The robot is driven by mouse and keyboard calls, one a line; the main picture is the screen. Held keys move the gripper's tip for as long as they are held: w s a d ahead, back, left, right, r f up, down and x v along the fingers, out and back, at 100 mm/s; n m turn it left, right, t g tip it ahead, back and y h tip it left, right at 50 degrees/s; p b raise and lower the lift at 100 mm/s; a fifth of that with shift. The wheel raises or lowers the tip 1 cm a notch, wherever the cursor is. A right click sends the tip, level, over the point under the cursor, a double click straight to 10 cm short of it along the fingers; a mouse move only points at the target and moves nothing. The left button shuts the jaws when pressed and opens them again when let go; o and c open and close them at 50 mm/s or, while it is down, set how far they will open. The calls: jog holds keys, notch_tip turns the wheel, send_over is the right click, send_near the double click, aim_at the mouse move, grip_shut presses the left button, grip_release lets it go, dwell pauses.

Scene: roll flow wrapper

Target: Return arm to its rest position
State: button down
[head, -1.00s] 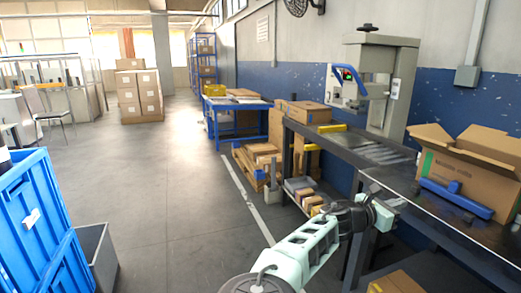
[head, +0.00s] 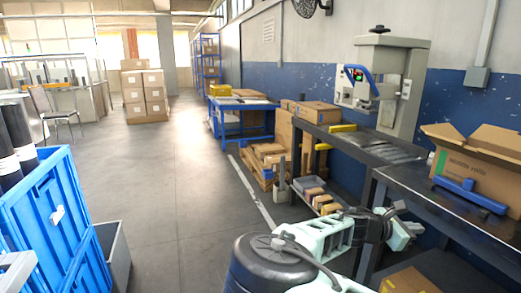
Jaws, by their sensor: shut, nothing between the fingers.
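My arm reaches in from the bottom of the head view, pale green and black. My gripper (head: 408,232) is at its end, at the lower right, in front of the near edge of the dark workbench (head: 450,208). It is shut and holds nothing. The gripper is apart from the blue tool (head: 470,196) that lies on the bench.
An open cardboard box (head: 478,160) stands on the bench, with a wrapping machine (head: 390,85) further back. Blue crates (head: 55,215) holding dark rolls stand at the left, beside a grey bin (head: 115,255). The floor (head: 165,200) between them is clear.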

jog(key=s+a+f+m+g+y, duration=0.35)
jog(key=s+f+m+y, duration=0.2)
jog(key=s+f, duration=0.35)
jog(key=s+a+r+m+g+y, duration=0.25)
jog(key=s+a+y, duration=0.35)
jog(key=s+a, duration=0.5)
jog(key=s+a+r+m+t+y, duration=0.3)
jog(key=s+a+r+y, duration=0.2)
jog(key=s+a+r, duration=0.9)
notch_tip(320, 180, up, 14)
jog(key=d+p, duration=0.2)
jog(key=p, duration=1)
jog(key=shift+w, duration=0.35)
